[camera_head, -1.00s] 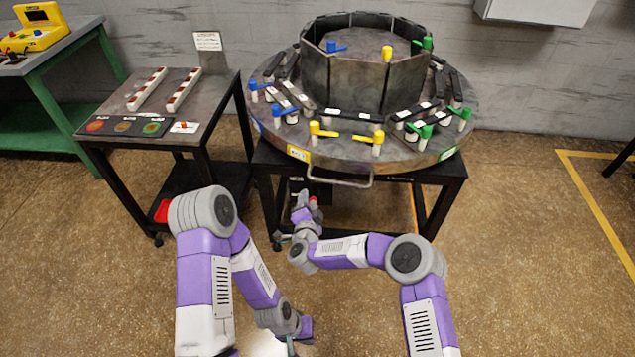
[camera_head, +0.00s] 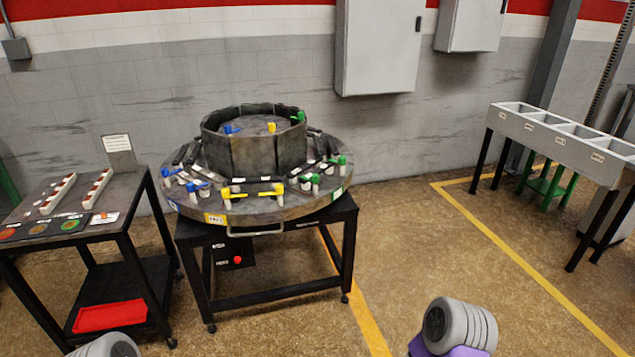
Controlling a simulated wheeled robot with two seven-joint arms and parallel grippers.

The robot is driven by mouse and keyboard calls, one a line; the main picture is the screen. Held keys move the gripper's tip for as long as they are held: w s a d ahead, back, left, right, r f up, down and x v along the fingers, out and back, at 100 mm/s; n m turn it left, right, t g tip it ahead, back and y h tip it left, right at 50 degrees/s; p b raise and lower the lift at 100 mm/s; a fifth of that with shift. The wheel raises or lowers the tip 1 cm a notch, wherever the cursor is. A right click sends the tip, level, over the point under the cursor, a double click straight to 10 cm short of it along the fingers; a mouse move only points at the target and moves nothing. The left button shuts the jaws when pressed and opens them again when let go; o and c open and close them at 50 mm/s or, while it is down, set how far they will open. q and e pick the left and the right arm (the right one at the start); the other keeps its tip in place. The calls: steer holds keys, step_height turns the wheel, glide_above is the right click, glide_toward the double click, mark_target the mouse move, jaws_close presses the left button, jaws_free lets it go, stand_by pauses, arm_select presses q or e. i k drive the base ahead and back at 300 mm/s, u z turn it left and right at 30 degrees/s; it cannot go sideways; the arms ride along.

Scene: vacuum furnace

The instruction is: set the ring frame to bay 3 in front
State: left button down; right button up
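The ring frame (camera_head: 284,206) is a round grey metal turntable on a black stand (camera_head: 271,290). A panelled drum (camera_head: 254,153) rises from its middle. A yellow-labelled bay plate (camera_head: 215,218) sits on the rim at the front left, its lettering too small to read surely. Yellow clamps (camera_head: 278,188) are at the front, blue clamps (camera_head: 196,186) at the left and green clamps (camera_head: 342,160) at the right. A handle bar (camera_head: 254,232) hangs from the front rim. Both grippers are out of view; only grey parts of my arms show at the bottom edge.
A black box with a red button (camera_head: 237,260) is under the ring. A side table (camera_head: 118,195) with white strips and a red tray (camera_head: 109,315) stands left. A white bin rack (camera_head: 560,143) stands right. Floor between ring and rack is clear.

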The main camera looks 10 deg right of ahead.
mark_target(251, 152)
steer(key=z, duration=0.6)
steer(key=i, duration=1.7)
steer(key=u, duration=0.35)
